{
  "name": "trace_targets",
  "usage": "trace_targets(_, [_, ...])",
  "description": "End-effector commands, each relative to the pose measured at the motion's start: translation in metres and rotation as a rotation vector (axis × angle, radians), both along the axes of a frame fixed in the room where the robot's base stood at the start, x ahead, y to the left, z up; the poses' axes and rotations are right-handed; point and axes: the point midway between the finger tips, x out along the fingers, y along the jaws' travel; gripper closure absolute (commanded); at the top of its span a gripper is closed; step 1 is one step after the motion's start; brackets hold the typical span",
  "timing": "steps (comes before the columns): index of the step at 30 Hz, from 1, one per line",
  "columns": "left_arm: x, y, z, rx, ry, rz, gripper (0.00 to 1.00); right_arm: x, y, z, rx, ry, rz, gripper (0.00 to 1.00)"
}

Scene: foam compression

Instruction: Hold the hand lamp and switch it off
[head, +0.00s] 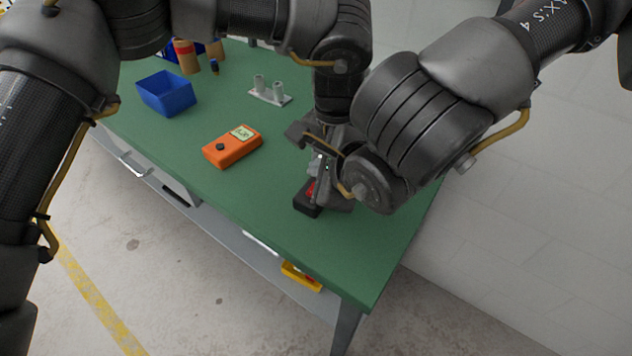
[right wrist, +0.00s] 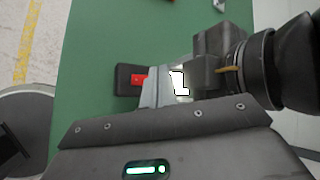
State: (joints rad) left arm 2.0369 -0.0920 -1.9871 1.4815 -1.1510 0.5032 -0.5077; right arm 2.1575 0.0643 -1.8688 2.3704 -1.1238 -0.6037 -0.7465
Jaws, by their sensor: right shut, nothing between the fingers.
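The hand lamp (head: 305,208) shows as a dark block with a red part near the front right of the green table. It also shows in the right wrist view (right wrist: 124,82), with its red switch (right wrist: 137,79) beside my right fingers (right wrist: 150,86). My right gripper (head: 318,187) is shut and empty, close over the lamp; whether it touches the switch I cannot tell. My left gripper (head: 318,138) is at the lamp's far side, partly covered by my right arm; its fingertips and grip are hidden. A bright white patch (right wrist: 180,84) shows between the grippers in the wrist view.
An orange meter (head: 232,147) lies left of the grippers. The table's front edge is close to the lamp.

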Motion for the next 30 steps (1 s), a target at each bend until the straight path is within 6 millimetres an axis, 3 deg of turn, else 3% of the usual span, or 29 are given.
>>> trace_targets(7, [0.0005, 0.0001, -0.0005, 0.000, -0.001, 0.000, 0.82, 0.0008, -0.0005, -0.0120, -0.001, 0.000, 0.001, 1.00])
trace_targets(30, [0.0005, 0.0001, 0.0001, -0.001, -0.002, 0.000, 0.82, 0.0009, -0.0006, -0.0121, -0.001, 0.000, 0.001, 1.00])
